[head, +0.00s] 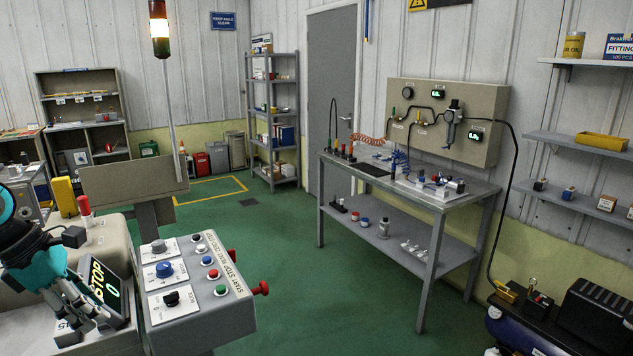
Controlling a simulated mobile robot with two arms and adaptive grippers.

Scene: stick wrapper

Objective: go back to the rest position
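My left gripper (88,312) is at the lower left, with a teal and black body and grey fingers pointing down and to the right. It is in front of the tilted display (104,285) that reads STOP and 0, and covers part of it. The fingers overlap in this view, so I cannot tell how far apart they are or whether they touch the machine. I see nothing clearly held. My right gripper is not in view.
A control panel (236,307) with knobs and coloured buttons stands right of my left gripper. A red-capped post (84,206) and a yellow block (65,196) are behind it. A metal workbench (456,190) with pneumatic parts stands at the right. Green floor (300,270) between is clear.

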